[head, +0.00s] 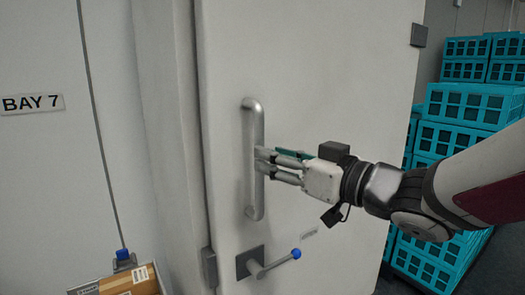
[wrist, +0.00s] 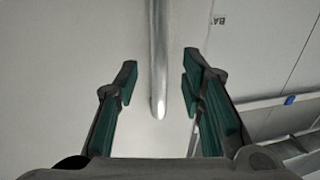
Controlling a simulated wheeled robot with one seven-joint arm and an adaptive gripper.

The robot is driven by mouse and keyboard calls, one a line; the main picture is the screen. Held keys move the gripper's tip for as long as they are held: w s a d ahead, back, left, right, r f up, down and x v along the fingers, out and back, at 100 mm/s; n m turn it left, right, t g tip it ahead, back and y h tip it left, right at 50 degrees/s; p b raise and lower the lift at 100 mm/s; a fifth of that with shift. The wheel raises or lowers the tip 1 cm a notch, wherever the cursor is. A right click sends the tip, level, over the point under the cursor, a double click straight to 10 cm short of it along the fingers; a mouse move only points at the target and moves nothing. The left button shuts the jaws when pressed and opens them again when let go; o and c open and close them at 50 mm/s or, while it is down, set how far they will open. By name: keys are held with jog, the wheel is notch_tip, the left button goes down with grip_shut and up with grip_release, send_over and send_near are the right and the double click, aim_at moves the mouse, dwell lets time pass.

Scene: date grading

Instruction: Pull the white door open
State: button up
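The white door (head: 330,80) fills the middle of the head view. A grey vertical bar handle (head: 254,120) is fixed near its left edge; it also shows in the wrist view (wrist: 158,60). My gripper (head: 264,166) is at the handle's middle height in the head view. In the wrist view my gripper (wrist: 160,82) is open, with one finger on each side of the bar and gaps between pads and bar. Below the handle is a lever latch (head: 268,263) with a blue knob. Whether the door stands slightly ajar I cannot tell.
A white wall with a "BAY 7" sign (head: 32,103) is at the left. A cardboard box (head: 128,283) sits at the bottom left. Stacked teal crates (head: 465,105) stand at the right, behind my arm and beside the door's right edge.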

jog(key=x, duration=0.4)
jog(key=shift+w+a, duration=0.25)
grip_shut()
